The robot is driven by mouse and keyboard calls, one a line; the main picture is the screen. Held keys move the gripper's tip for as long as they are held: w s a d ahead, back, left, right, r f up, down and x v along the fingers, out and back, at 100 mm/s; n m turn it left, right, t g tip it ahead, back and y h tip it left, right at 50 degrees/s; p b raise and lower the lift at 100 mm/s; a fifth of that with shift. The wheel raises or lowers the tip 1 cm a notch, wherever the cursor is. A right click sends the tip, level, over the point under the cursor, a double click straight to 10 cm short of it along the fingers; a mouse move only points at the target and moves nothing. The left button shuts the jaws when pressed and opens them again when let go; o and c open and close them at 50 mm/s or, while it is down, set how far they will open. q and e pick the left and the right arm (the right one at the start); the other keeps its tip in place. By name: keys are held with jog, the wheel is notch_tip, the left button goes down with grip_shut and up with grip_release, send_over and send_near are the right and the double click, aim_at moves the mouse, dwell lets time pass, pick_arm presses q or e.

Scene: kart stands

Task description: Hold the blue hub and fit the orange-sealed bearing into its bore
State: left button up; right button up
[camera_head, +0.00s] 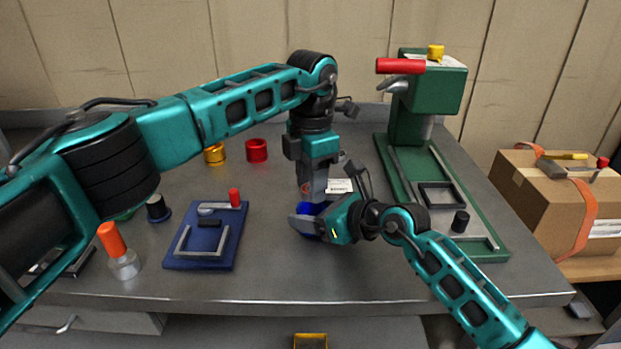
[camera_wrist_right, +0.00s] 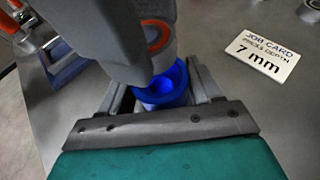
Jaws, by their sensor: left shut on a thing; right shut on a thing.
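The blue hub (camera_head: 306,209) stands on the grey bench in the middle, partly hidden by my grippers. My right gripper (camera_head: 312,223) is shut on it from the right; in the right wrist view the hub (camera_wrist_right: 163,88) sits between the fingers, its open bore facing up. My left gripper (camera_head: 311,193) points straight down above the hub and is shut on the orange-sealed bearing (camera_head: 305,187). In the right wrist view the bearing's orange ring (camera_wrist_right: 157,37) shows at the left gripper's fingers, above the hub. Whether the bearing touches the bore is hidden.
A job card reading "press depth 7 mm" (camera_wrist_right: 263,52) lies behind the hub. A green press (camera_head: 410,115) stands right. A blue fixture (camera_head: 190,258), an orange-capped bottle (camera_head: 122,262), a gold part (camera_head: 214,155) and a red part (camera_head: 257,151) are left. A cardboard box (camera_head: 535,205) sits far right.

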pick_arm(q)
jog(key=shift+f, duration=0.1)
jog(key=shift+f, duration=1.55)
jog(key=shift+r, duration=0.3)
jog(key=o, duration=1.2)
jog(key=shift+r, duration=0.1)
notch_tip(320, 180, up, 12)
